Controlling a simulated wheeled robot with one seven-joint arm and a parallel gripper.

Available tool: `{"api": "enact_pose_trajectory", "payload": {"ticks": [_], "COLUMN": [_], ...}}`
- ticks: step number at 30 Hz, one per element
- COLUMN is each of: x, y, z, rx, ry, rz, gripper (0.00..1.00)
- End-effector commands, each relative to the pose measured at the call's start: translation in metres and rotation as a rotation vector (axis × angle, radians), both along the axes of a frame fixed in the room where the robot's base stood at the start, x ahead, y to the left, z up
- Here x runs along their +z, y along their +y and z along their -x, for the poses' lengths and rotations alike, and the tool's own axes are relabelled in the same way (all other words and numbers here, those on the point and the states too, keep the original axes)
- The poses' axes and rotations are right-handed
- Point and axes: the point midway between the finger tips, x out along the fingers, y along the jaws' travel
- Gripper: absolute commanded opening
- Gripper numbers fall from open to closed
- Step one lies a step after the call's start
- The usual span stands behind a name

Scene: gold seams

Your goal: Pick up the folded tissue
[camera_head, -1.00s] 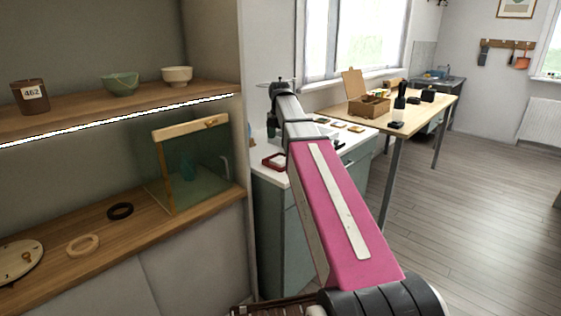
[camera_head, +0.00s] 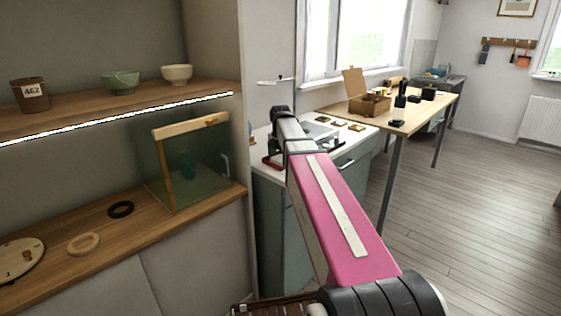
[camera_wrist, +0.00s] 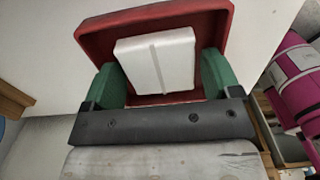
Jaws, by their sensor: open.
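The folded tissue (camera_wrist: 155,60) is a white, flat square with a crease line, lying in a red tray (camera_wrist: 100,38) in the wrist view. My gripper (camera_wrist: 161,75) is open, with one green finger on the left and one on the right of the tissue. The fingers reach over the near part of the tray, and I cannot tell whether they touch the tissue. In the head view only a bit of the red tray (camera_head: 270,162) shows on the white counter; my arm hides the tissue and the fingers.
The white counter (camera_head: 262,135) carries several small items behind my arm. A shelf unit (camera_head: 100,232) with a glass tank (camera_head: 200,165), rings and bowls stands at the left. A wooden table (camera_head: 420,108) with a cardboard box (camera_head: 368,104) is farther back. The floor at the right is clear.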

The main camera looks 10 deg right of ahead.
Motion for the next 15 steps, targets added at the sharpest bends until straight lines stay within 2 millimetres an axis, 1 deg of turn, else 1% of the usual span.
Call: {"api": "enact_pose_trajectory", "payload": {"ticks": [3, 5, 6, 7, 15], "x": [0.0004, 0.0005, 0.0006, 0.0006, 0.0008], "y": [0.0001, 0.0001, 0.0001, 0.0001, 0.0001], "z": [-0.0001, -0.0001, -0.0001, -0.0001, -0.0001], "rx": [0.000, 0.000, 0.000, 0.000, 0.000], "ry": [0.000, 0.000, 0.000, 0.000, 0.000], "rz": [0.000, 0.000, 0.000, 0.000, 0.000], "gripper": [0.83, 0.63, 0.50, 0.47, 0.47]}}
